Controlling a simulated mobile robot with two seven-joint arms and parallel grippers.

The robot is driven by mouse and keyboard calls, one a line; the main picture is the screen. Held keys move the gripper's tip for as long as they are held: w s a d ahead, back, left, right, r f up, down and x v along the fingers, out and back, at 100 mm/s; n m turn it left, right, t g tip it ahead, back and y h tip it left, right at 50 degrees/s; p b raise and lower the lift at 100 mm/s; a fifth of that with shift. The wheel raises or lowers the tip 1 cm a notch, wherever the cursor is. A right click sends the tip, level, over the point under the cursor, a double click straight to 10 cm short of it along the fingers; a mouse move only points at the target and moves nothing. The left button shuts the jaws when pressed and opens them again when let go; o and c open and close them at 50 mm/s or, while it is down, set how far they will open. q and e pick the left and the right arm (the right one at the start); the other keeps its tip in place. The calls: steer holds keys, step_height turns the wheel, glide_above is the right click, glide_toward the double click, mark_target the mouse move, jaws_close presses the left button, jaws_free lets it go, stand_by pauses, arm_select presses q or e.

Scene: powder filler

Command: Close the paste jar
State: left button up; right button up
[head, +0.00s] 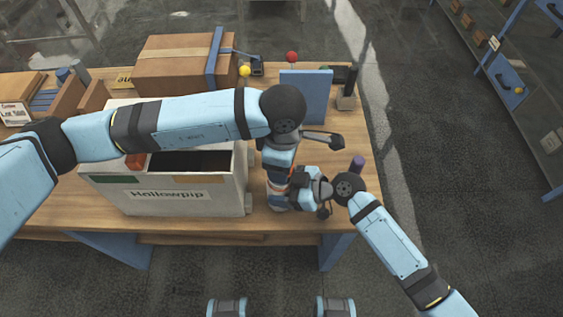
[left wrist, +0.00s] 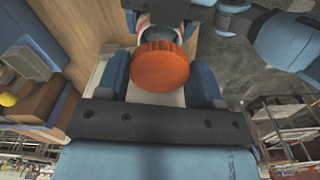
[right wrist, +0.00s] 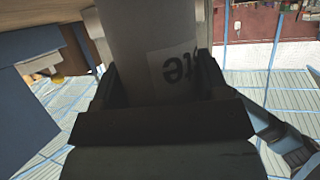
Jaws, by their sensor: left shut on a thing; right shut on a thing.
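The orange ribbed lid (left wrist: 160,68) is between the blue fingers of my left gripper (head: 280,172), which is shut on it. The paste jar (right wrist: 150,30) is a pale cylinder with a label ending in "te", between the dark fingers of my right gripper (head: 294,191), which is shut on it. In the head view the two grippers meet at the front of the table, left gripper above and right gripper at the side. The lid is close to the jar; I cannot tell whether it is seated on it. The arms hide most of the jar in the head view.
A white bin (head: 190,200) lettered "Hallowpip" stands left of the grippers on the wooden table (head: 375,150). Behind are a blue panel (head: 312,95), a cardboard box (head: 165,65) and yellow (head: 244,71) and red (head: 292,57) balls.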

mark_target(280, 190)
arm_select(q)
steer(key=shift+f, duration=0.8)
steer(key=shift+f, duration=0.9)
steer(key=shift+s+f, duration=0.1)
steer(key=shift+f, duration=0.45)
steer(key=shift+d, duration=0.1)
arm_select(e)
steer(key=c, duration=0.5)
arm_select(q)
steer(key=m, duration=0.3)
arm_select(e)
steer(key=shift+o, duration=0.2)
arm_select(q)
steer(key=o, duration=1)
steer(key=shift+c, duration=0.2)
